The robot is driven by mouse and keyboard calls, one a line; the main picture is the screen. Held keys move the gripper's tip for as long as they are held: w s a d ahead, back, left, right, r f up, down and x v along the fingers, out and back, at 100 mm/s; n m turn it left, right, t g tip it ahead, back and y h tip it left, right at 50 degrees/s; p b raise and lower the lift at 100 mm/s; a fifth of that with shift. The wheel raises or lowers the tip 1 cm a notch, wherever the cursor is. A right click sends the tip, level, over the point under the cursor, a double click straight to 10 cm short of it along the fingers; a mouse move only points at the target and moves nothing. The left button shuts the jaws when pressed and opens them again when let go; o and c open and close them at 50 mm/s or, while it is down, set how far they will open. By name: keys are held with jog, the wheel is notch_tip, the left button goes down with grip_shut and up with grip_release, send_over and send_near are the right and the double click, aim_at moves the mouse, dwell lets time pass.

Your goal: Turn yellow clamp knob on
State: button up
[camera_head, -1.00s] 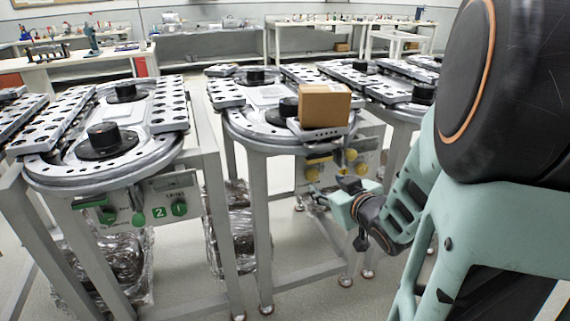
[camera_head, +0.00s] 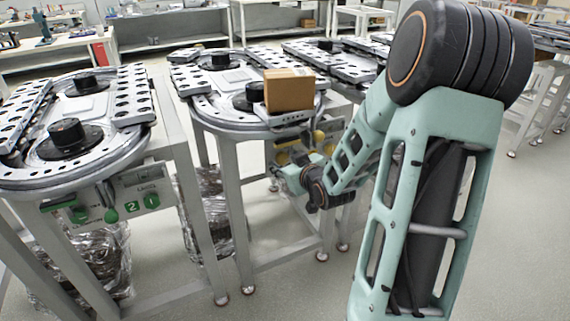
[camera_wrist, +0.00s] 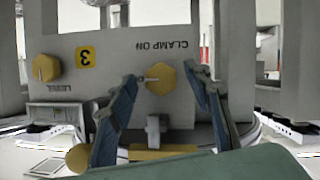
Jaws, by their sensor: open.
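In the wrist view the yellow clamp knob (camera_wrist: 160,79) sits on a grey panel (camera_wrist: 110,45) under upside-down "CLAMP ON" lettering. My gripper (camera_wrist: 160,74) is open, with one finger on each side of the knob. I cannot tell whether the fingertips touch it. In the head view my gripper (camera_head: 282,174) is at the front of the middle station's panel, partly hidden by my wrist. A yellow knob (camera_head: 318,136) shows at the panel's upper right; my arm hides part of the panel.
A second yellow knob (camera_wrist: 46,67), labelled upside down, and a yellow "3" plate (camera_wrist: 86,58) are on the panel. A cardboard box (camera_head: 289,92) stands on the middle station (camera_head: 225,120). The left station (camera_head: 30,180) has green knobs.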

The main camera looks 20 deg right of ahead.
jog(key=shift+w+f, duration=0.15)
jog(key=shift+w, duration=0.25)
jog(key=shift+c, duration=0.4)
jog(key=c, duration=1.1)
jog(key=shift+o, duration=0.2)
